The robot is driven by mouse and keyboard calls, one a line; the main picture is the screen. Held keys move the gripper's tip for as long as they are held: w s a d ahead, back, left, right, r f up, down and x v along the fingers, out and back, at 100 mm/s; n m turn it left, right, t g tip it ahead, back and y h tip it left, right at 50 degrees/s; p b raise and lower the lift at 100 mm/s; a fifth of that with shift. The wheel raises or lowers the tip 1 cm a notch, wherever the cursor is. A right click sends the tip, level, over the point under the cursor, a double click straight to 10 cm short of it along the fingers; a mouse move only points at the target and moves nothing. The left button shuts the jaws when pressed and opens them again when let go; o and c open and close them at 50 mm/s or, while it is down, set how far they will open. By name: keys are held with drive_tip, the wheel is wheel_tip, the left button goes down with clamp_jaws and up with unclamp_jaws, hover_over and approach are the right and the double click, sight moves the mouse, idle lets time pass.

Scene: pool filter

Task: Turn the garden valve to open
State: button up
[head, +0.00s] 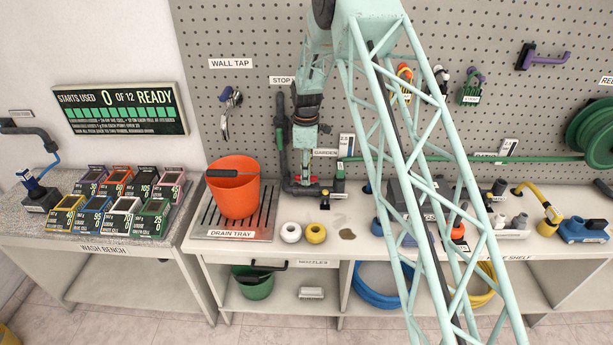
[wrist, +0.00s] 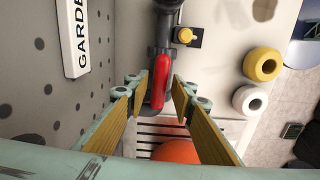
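The garden valve shows in the wrist view as a red handle (wrist: 160,82) on a dark grey pipe (wrist: 163,38). A white label (wrist: 76,38) reading "GARDE", cut off by the frame edge, is on the pegboard to its left. My gripper (wrist: 156,92) is open, with its two tan-padded fingers on either side of the handle. A gap shows at the left finger; the right finger is close to the handle, and I cannot tell if it touches.
An orange bucket (head: 233,190) stands on the drain tray (head: 212,234) to the left. White (head: 290,232) and yellow (head: 316,233) rings lie on the bench in front. A yellow knob (wrist: 185,35) is beside the pipe. The pegboard wall (wrist: 35,90) is close to my left finger.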

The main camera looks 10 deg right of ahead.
drive_tip(key=shift+r, duration=0.15)
drive_tip(key=shift+r+p, duration=1.2)
drive_tip(key=shift+r, duration=1.65)
drive_tip(key=shift+r, duration=0.15)
wheel_tip(320, 180, up, 12)
